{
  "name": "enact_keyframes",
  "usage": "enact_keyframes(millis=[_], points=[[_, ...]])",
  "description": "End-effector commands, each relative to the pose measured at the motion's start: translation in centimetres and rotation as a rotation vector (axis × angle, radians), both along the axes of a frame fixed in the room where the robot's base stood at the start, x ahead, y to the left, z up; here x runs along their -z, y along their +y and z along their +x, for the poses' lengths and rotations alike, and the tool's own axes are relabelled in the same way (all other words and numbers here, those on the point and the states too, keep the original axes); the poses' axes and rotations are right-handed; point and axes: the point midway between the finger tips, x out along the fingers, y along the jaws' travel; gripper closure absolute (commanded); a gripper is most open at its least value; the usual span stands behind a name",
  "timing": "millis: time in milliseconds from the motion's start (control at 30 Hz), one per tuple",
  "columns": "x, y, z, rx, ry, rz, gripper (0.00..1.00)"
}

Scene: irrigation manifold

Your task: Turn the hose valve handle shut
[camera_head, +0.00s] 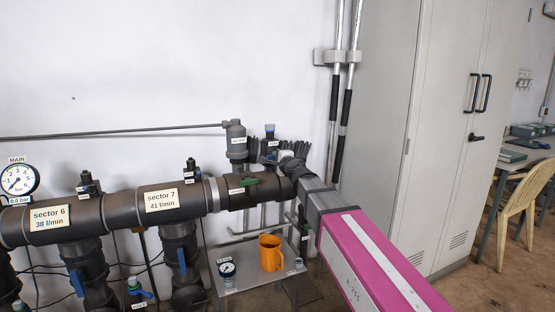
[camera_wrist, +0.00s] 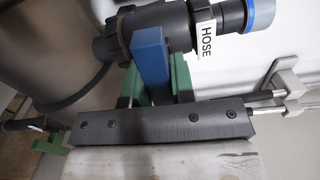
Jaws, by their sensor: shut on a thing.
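The hose valve is a dark grey body (camera_wrist: 165,27) with a white HOSE label (camera_wrist: 207,38) and a blue-ringed end (camera_wrist: 264,14) in the wrist view. Its blue handle (camera_wrist: 150,60) reaches from the body toward my gripper (camera_wrist: 156,82). The green fingers stand on both sides of the handle, and my gripper is shut on it. In the picture the handle lies roughly across the valve body. In the head view the blue-topped hose outlet (camera_head: 270,131) stands at the right end of the manifold, and my gripper (camera_head: 287,163) is beside it; the handle and fingertips are mostly hidden there.
The thick black manifold pipe (camera_head: 118,206) runs left, with sector valves and a MAIN gauge (camera_head: 20,180). Below is a small shelf (camera_head: 240,279) with an orange mug (camera_head: 271,253) and a gauge (camera_head: 227,269). A grey cabinet (camera_head: 420,110) stands to the right, near my arm.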

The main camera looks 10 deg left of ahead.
Motion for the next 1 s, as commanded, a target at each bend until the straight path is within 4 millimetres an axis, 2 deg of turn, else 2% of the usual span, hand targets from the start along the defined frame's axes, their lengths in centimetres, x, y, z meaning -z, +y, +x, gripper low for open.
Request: enact_keyframes(millis=[300, 767, 800, 867, 1000], points=[[0.04, 0.05, -0.08, -0.002, -0.052, -0.078, 1.0], [0.06, 0.05, -0.1, -0.003, -0.058, -0.089, 1.0], [0.06, 0.05, -0.1, -0.003, -0.058, -0.089, 0.7], [0.06, 0.04, -0.09, -0.003, -0.057, -0.088, 0.53], [0.03, 0.03, -0.07, -0.002, -0.058, -0.087, 0.53]])
